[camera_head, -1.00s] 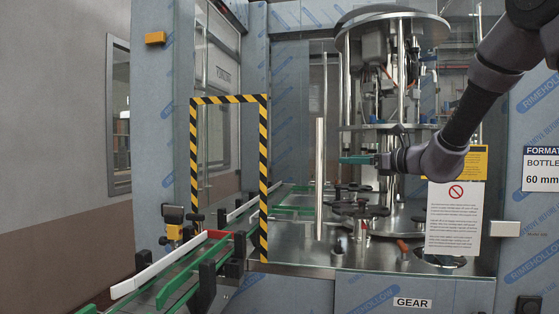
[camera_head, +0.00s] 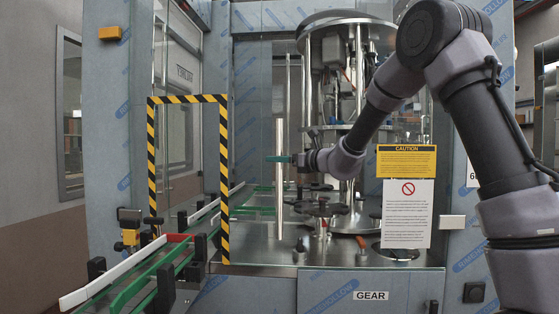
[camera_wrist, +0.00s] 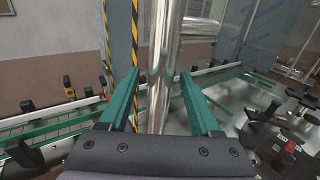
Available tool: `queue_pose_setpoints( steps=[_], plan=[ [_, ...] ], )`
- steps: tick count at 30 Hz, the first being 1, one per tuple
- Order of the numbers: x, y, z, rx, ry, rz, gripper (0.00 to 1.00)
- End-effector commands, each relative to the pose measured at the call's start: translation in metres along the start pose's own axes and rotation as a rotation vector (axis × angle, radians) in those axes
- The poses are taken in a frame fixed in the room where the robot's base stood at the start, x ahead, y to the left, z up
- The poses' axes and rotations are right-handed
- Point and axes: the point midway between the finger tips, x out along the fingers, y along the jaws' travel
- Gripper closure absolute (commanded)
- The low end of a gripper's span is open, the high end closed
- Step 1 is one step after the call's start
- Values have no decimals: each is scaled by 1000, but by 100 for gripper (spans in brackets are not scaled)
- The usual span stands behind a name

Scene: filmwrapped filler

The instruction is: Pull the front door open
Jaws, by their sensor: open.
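The front door (camera_head: 250,215) is a clear pane across the front of the machine and appears shut; its edges are hard to make out. Its handle is an upright silver bar (camera_head: 279,205). My gripper (camera_head: 278,159), with green fingers, is at the bar's upper half, and its fingers overlap the bar in the head view. In the wrist view the open fingers (camera_wrist: 160,75) lie on either side of the bar (camera_wrist: 163,60), with gaps visible on both sides. The bar's lower part is hidden behind the gripper body.
A yellow-black striped frame (camera_head: 222,180) stands left of the handle, around a conveyor with green and white rails (camera_head: 115,272). A caution sign (camera_head: 406,160) and white notice (camera_head: 407,213) are at the right. Behind the pane is bottle-handling machinery (camera_head: 345,80).

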Motion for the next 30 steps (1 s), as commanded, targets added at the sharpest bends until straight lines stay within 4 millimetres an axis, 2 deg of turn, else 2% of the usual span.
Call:
queue_pose_setpoints(
  steps=[5, 8, 10, 11, 30],
  plan=[
    [0, 0, 0, 0, 0, 0, 36],
    [0, 0, 0, 0, 0, 0, 70],
    [0, 0, 0, 0, 0, 0, 97],
    [0, 0, 0, 0, 0, 0, 100],
    [0, 0, 0, 0, 0, 0, 100]
  ],
)
